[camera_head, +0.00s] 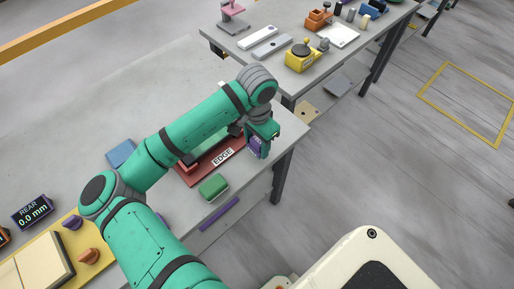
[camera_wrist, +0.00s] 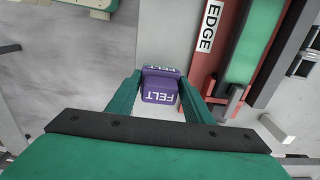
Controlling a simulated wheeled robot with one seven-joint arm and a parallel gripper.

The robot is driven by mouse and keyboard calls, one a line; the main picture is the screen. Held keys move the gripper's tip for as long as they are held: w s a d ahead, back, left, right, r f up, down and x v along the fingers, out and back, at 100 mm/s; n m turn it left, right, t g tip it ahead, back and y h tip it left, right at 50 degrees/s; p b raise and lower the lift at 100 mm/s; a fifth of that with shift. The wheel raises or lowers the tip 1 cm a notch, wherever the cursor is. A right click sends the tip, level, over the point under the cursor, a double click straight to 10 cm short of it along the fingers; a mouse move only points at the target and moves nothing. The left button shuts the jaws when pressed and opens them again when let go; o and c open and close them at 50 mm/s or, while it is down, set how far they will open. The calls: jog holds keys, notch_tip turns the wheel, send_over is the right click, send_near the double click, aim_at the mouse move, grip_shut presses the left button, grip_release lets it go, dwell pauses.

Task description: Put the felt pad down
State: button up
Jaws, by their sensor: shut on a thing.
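The felt pad (camera_wrist: 160,86) is a small purple block lettered "FELT". In the wrist view it sits between the two green fingers of my gripper (camera_wrist: 160,92), which is shut on it. In the head view the purple pad (camera_head: 256,147) shows partly behind my gripper (camera_head: 262,140), near the right edge of the grey slab bench (camera_head: 290,135). It is beside the red fixture marked "EDGE" (camera_head: 222,157). Whether the pad touches the bench surface cannot be told.
A green block (camera_head: 213,187) lies in front of the red fixture, with a purple strip (camera_head: 219,213) by the bench edge. A blue block (camera_head: 121,153) lies left. A second bench behind holds a yellow device (camera_head: 301,58). Bare slab lies behind my arm.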

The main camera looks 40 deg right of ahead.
aim_at(257, 150)
jog(key=shift+f, duration=1.5)
jog(key=shift+f, duration=0.15)
jog(key=o, duration=1.2)
notch_tip(257, 150, up, 12)
jog(key=shift+a+r, duration=0.1)
jog(key=shift+r, duration=0.1)
